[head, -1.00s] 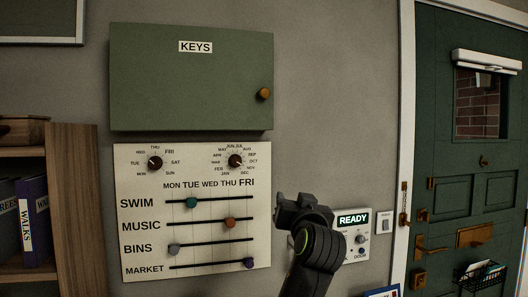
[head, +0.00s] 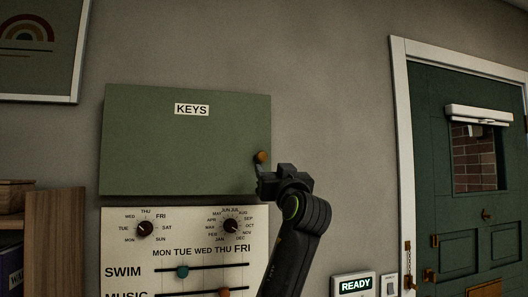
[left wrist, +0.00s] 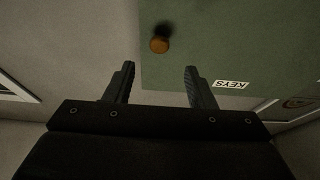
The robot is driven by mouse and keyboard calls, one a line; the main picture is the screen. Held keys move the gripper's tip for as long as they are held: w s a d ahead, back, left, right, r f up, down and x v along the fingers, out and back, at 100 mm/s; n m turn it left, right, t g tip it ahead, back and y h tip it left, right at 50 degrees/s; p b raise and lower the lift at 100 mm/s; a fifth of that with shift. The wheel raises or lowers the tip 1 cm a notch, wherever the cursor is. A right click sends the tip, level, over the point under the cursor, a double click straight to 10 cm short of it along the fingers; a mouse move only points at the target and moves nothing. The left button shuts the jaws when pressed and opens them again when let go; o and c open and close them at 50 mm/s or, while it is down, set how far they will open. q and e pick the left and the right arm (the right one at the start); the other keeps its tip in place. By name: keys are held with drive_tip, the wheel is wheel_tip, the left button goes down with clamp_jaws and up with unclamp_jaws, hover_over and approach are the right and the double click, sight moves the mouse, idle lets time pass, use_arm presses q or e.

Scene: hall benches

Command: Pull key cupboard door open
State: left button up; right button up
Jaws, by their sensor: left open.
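The green key cupboard (head: 180,150) hangs on the wall with its door shut and a KEYS label (head: 192,110) on it. Its round orange-brown knob (head: 261,157) is near the door's right edge. My left gripper (head: 262,172) is just below the knob, open and empty. In the left wrist view the knob (left wrist: 159,45) lies ahead of the open fingers (left wrist: 158,80), roughly between them in line but beyond their tips. The KEYS label (left wrist: 231,84) appears upside down there. My right gripper is not in view.
A white panel (head: 120,225) with dials and sliders is below the cupboard. A wooden shelf (head: 55,235) stands at left, a framed picture (head: 40,50) above it. A READY box (head: 353,286) is low on the wall, and a green door (head: 455,220) is at right.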

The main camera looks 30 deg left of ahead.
sight(263, 158)
use_arm(q)
drive_tip(key=p+x, duration=0.3)
drive_tip(key=x, duration=0.4)
drive_tip(key=shift+w+a+r, duration=0.15)
drive_tip(key=shift+r, duration=0.15)
drive_tip(key=shift+w+a+r+p, duration=0.1)
drive_tip(key=shift+w+a+p, duration=0.25)
drive_tip(key=shift+a+p, duration=0.1)
drive_tip(key=shift+d, duration=0.1)
drive_tip(key=shift+c, duration=0.4)
clamp_jaws()
